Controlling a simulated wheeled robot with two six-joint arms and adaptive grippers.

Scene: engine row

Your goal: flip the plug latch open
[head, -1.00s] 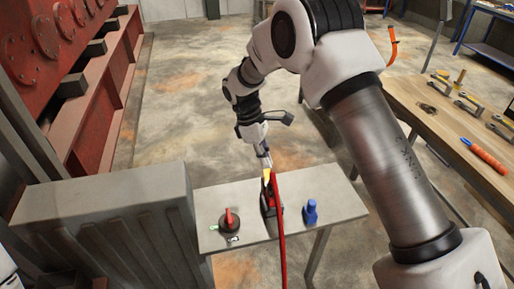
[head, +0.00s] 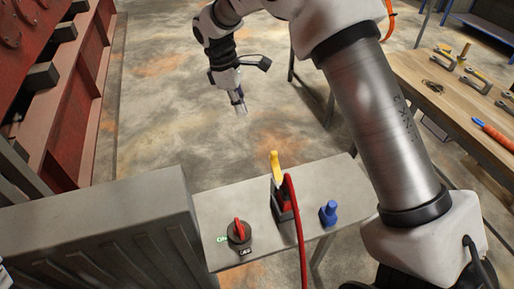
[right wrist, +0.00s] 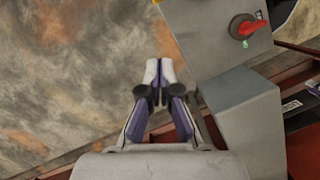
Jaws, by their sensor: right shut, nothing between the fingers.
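The plug latch is a yellow lever (head: 275,167) standing up, tilted slightly, at the back of a dark socket housing (head: 281,205) on the grey bench top. A red plug with a red cable (head: 297,225) sits at that housing. My right gripper (head: 241,106) is beyond the far edge of the bench, clear of the latch. Its fingertips are together and empty in the right wrist view (right wrist: 159,72). My left gripper is not in view.
A red rotary switch (head: 239,231) is left of the socket, with a green label beside it. A blue connector (head: 329,213) stands to the right. A ribbed grey cabinet (head: 115,225) adjoins the bench on the left. A wooden workbench (head: 440,95) with tools is at the right.

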